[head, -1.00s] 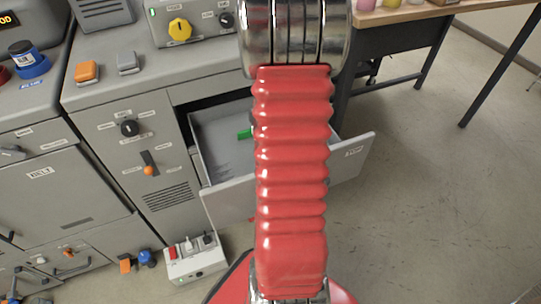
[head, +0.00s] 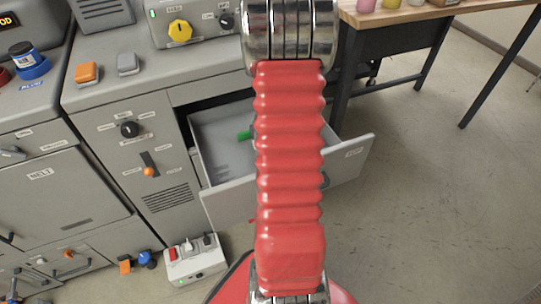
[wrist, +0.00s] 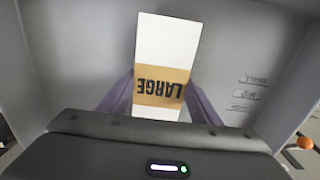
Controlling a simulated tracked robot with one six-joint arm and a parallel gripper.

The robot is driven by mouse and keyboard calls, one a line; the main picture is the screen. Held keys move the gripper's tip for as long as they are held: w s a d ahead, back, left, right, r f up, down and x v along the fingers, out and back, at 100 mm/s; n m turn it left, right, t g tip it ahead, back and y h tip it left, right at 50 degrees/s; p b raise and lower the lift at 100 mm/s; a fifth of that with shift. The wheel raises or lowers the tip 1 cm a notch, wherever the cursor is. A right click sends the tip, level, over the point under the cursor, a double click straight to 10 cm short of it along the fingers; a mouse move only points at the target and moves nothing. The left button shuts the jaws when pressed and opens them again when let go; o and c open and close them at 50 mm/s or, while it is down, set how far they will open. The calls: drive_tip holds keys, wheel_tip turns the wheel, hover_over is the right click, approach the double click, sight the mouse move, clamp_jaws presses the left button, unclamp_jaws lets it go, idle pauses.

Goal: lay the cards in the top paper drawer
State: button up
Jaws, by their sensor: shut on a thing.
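The top paper drawer (head: 222,137) is pulled open from the grey cabinet in the head view. In the wrist view the grey drawer interior (wrist: 225,40) surrounds a white stack of cards with a tan band (wrist: 165,40) marked "LARGE". My gripper (wrist: 160,98) is shut on the cards, one dark finger on each side of the band. The cards are over or inside the drawer; I cannot tell whether they touch its floor. In the head view my red arm hides the gripper and cards, and only a small green bit shows beside it.
Labels including "SMALL" and "MID" (wrist: 252,93) mark the drawer's inside at right in the wrist view. A wooden table (head: 400,16) stands at the right. A small switch box (head: 195,262) sits on the floor by the cabinet. Open floor (head: 430,210) lies to the right.

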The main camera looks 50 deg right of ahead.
drive_tip(key=o, duration=1.4)
wheel_tip(320, 180, up, 12)
drive_tip(key=shift+r, duration=0.1)
idle(0.5)
